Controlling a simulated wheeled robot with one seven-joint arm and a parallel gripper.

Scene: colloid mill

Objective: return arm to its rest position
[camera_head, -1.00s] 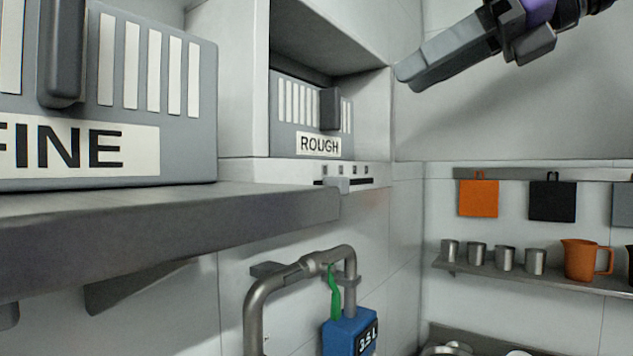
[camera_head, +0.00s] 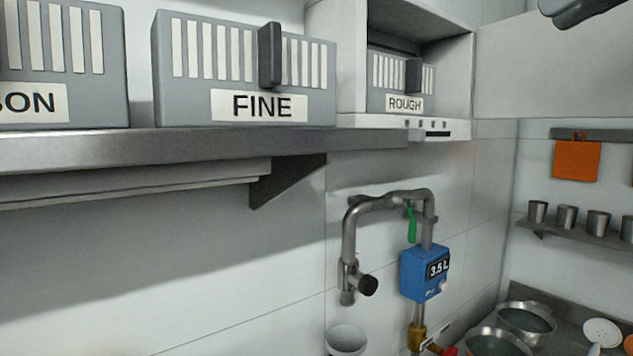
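My gripper (camera_head: 580,10) shows only in part at the top right corner of the head view, cut off by the upper edge. It is a dark grey shape in front of the pale wall and touches nothing that I can see. Its fingertips cannot be made out clearly, so I cannot tell whether it is open or shut. The rest of my arm is out of the frame.
A steel shelf (camera_head: 200,150) carries the FINE box (camera_head: 320,80). The ROUGH box (camera_head: 385,75) sits in a white housing (camera_head: 455,70). Below are a pipe (camera_head: 350,235), a blue meter (camera_head: 412,275) and pots (camera_head: 525,318). Cups (camera_head: 567,217) stand on the right.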

